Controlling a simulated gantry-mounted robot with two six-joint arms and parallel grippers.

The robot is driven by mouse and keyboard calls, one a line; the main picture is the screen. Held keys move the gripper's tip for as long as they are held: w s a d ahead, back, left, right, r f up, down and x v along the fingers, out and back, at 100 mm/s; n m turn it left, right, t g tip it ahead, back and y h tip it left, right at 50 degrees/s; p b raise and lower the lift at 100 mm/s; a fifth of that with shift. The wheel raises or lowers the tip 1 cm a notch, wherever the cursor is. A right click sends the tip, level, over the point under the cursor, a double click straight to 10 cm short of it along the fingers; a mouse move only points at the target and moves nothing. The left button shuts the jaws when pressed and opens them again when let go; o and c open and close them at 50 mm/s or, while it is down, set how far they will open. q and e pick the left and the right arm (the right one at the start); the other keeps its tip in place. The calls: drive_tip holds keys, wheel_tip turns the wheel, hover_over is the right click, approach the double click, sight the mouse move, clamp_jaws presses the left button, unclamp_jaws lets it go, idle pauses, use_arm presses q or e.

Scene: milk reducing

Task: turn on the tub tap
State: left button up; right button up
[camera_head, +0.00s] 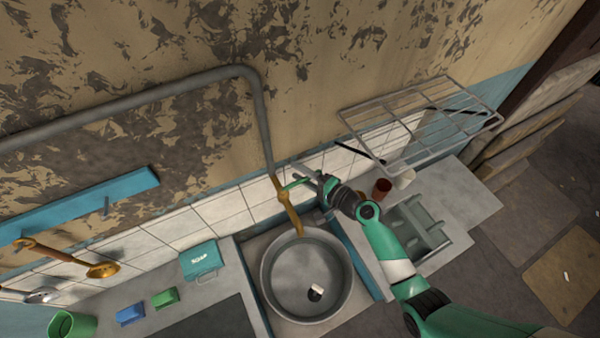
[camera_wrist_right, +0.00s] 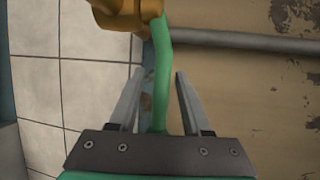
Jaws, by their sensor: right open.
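The brass tap (camera_head: 286,203) is on the tiled wall, with its spout reaching over a round metal tub (camera_head: 272,290). Its green handle (camera_head: 296,184) sticks out to the right. In the right wrist view the green handle (camera_wrist_right: 161,75) runs down from the brass body (camera_wrist_right: 125,12) and lies between my two fingers. My right gripper (camera_head: 308,178) is at the handle. In the wrist view my right gripper (camera_wrist_right: 158,85) is open, with a visible gap between the handle and the right finger. My left gripper does not show.
A wire rack (camera_head: 420,120) hangs on the wall to the right, near my arm. A red cup (camera_head: 382,188) and a white cup (camera_head: 404,178) stand under it. A soap box (camera_head: 200,260) and sponges (camera_head: 164,298) are left of the tub.

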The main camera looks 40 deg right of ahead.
clamp_jaws()
idle(1.3)
